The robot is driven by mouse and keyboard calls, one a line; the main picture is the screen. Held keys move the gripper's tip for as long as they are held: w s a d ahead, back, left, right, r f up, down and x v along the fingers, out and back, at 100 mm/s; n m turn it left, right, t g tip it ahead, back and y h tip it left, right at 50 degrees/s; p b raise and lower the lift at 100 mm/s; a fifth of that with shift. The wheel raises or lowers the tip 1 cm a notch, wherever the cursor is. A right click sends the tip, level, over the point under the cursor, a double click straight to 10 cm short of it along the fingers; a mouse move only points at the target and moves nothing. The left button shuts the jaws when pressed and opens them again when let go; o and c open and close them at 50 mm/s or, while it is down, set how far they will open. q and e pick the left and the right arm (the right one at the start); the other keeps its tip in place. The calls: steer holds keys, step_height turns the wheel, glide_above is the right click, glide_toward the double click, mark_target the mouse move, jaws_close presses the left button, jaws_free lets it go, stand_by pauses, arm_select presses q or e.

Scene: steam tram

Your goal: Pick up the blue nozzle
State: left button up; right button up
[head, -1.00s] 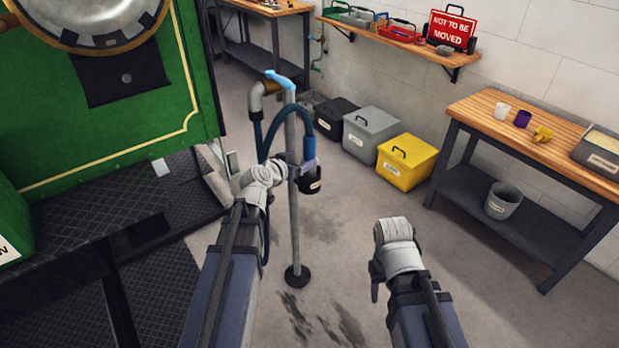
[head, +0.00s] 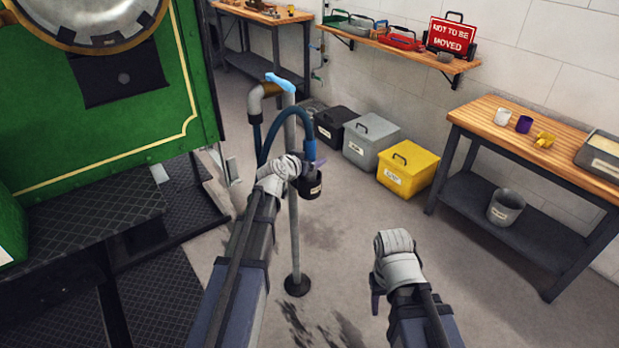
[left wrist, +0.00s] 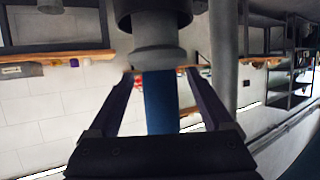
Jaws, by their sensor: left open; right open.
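A blue hose (head: 304,122) arches over from the grey standpipe and hangs down to a black nozzle end (head: 311,189) with a pale label. No plainly blue nozzle shows apart from this hose end. In the left wrist view the hose (left wrist: 158,105) runs into a grey collar (left wrist: 158,58) below a black ring (left wrist: 150,12). My left gripper (head: 308,166) is open at the hose end. In the left wrist view its dark fingers (left wrist: 160,78) stand on either side of the hose, apart from it. My right gripper (head: 376,292) is open and empty, low at right.
The grey standpipe (head: 294,235), with a light-blue top piece (head: 280,82), stands beside my left gripper. The green tram (head: 100,130) is at left. Black, grey and yellow (head: 407,170) boxes line the wall. A workbench (head: 540,150) stands right. Floor between is clear.

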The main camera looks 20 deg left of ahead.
arm_select(q)
jaws_close()
stand_by(0.7)
stand_by(0.7)
